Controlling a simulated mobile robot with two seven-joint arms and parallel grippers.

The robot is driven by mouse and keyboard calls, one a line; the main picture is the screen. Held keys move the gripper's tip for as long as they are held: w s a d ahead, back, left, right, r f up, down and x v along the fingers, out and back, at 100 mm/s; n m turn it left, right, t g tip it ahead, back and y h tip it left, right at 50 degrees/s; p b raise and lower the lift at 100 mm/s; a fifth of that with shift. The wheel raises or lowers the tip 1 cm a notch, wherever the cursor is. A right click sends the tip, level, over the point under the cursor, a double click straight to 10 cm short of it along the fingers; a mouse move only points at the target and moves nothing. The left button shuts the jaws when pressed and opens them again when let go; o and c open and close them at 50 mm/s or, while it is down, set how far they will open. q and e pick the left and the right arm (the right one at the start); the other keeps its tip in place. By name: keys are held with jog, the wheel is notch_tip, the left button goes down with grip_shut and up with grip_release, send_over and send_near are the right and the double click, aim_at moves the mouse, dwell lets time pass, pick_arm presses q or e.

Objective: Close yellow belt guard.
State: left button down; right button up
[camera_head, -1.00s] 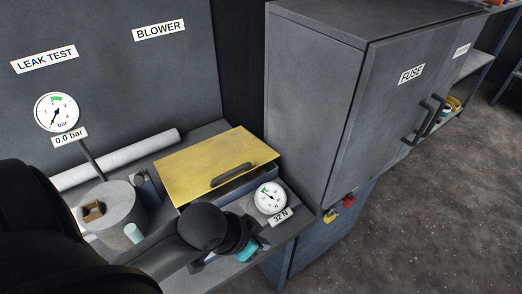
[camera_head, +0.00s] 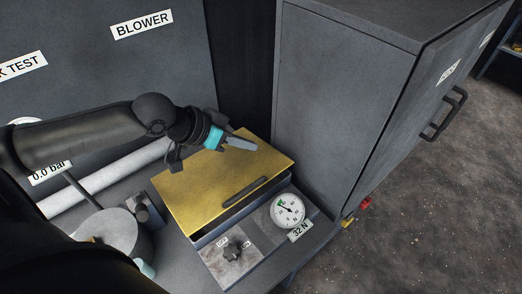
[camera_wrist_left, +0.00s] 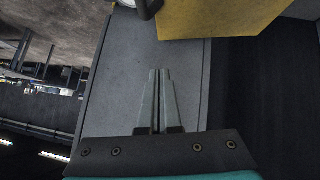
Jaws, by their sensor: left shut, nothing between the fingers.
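The yellow belt guard (camera_head: 205,187) is a flat lid with a dark bar handle (camera_head: 245,190) along its front edge. It lies over a grey-blue box on the bench; I cannot tell whether it is fully down. My left gripper (camera_head: 254,147) is shut and empty, over the guard's back right part in the head view; contact cannot be judged. In the left wrist view the shut fingers (camera_wrist_left: 160,72) point toward a grey surface, with part of the yellow guard (camera_wrist_left: 215,17) at the top. My right gripper is not in view.
A grey fuse cabinet (camera_head: 325,100) stands close at the right. A dial gauge (camera_head: 287,210) and a small knob panel (camera_head: 233,252) sit in front of the guard. A light roller (camera_head: 110,178) and a grey cylinder (camera_head: 112,232) are at the left.

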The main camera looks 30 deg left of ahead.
pick_arm(q)
send_over(275, 173)
jog(key=f, duration=0.4)
jog(key=f+b, duration=0.1)
jog(key=f, duration=0.2)
jog(key=shift+w+a, duration=0.3)
jog(key=shift+a, duration=0.05)
jog(key=shift+s+d+f, duration=0.1)
jog(key=shift+f, duration=0.55)
jog(key=shift+s+d+f, duration=0.1)
jog(key=shift+f, duration=0.5)
jog(key=shift+s+d+f, duration=0.1)
jog(key=shift+f, duration=0.6)
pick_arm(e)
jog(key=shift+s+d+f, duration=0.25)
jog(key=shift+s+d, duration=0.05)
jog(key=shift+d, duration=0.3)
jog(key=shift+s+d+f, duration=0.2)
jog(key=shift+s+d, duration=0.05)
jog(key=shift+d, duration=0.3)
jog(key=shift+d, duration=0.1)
